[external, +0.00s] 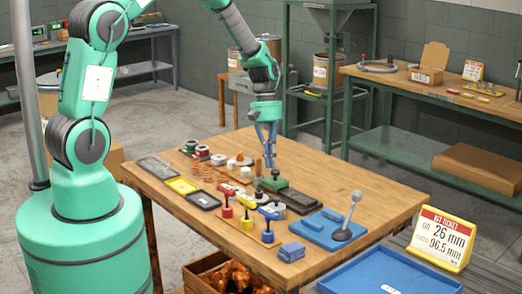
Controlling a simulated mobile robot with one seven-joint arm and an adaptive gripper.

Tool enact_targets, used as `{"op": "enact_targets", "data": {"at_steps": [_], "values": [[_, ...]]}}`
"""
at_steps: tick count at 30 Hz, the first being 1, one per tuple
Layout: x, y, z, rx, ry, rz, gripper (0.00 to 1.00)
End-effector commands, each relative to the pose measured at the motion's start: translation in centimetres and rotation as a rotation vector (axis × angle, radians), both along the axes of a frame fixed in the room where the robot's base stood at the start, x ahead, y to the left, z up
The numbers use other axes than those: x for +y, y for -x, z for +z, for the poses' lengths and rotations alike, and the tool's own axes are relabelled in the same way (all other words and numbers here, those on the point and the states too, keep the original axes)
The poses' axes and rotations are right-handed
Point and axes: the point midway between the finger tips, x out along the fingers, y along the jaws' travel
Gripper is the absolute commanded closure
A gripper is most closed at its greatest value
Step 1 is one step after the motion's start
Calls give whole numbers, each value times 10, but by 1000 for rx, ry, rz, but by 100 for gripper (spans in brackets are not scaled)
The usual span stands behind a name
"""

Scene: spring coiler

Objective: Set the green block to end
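A small green block (274,185) sits among the parts near the middle of the wooden table, at the left end of a dark tray (299,201). My gripper (269,166) points straight down just above the green block. Its fingers look close together. The view is too small to show whether they touch or hold the block or a part on it, and they hide some of what is behind them.
Around the block stand red, yellow and blue upright pieces, spools, coils and flat trays, including a yellow tray (182,186). The table's back right (345,180) is clear. A ticket (444,238) reads 26 mm, 96.5 mm.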

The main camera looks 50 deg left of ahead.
Motion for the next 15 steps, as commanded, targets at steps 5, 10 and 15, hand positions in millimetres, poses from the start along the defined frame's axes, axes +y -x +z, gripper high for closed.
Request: {"op": "enact_targets", "data": {"at_steps": [5, 10, 15], "values": [[-12, 0, 1, 0, 0, -2, 100], [-42, 0, 2, 0, 0, -4, 100], [-77, 0, 2, 1, 0, -3, 100]]}}
